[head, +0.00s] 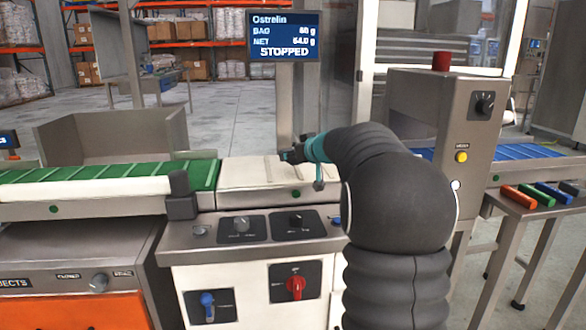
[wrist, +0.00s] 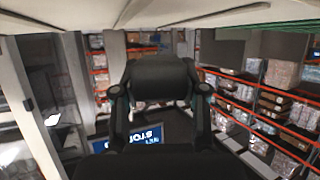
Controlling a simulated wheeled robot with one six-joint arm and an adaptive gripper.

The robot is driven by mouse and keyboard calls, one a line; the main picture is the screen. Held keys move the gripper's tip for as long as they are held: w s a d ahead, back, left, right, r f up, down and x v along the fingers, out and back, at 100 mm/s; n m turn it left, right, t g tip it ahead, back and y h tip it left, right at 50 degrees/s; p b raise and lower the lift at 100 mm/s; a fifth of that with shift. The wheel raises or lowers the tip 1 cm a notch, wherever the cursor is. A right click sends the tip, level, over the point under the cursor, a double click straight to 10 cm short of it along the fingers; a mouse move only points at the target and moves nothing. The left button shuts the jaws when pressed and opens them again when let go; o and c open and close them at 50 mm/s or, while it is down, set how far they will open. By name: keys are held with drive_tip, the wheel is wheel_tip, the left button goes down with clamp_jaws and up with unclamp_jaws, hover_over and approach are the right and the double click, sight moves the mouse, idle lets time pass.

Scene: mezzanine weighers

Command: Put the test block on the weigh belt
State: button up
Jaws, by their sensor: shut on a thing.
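My gripper (head: 290,155) is low over the far side of the pale weigh belt (head: 240,178), coming in from the right. I cannot tell whether the block touches the belt. In the wrist view the dark gripper (wrist: 160,75) fills the middle, and the pale belt surface (wrist: 75,18) runs along the top of the picture.
A green belt (head: 110,178) adjoins on the left. A display (head: 283,36) reading STOPPED stands behind. A grey cabinet (head: 440,120) with a red lamp is on the right, and red, green and blue bars (head: 540,194) lie on a side table. Knobs (head: 240,226) line the front panel.

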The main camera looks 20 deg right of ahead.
sight(293, 175)
drive_tip(key=shift+f, duration=1.9)
drive_tip(key=shift+f+b, duration=0.2)
drive_tip(key=shift+b, duration=0.25)
drive_tip(key=o, duration=1.1)
drive_tip(key=shift+o, duration=0.2)
drive_tip(key=shift+r, duration=0.1)
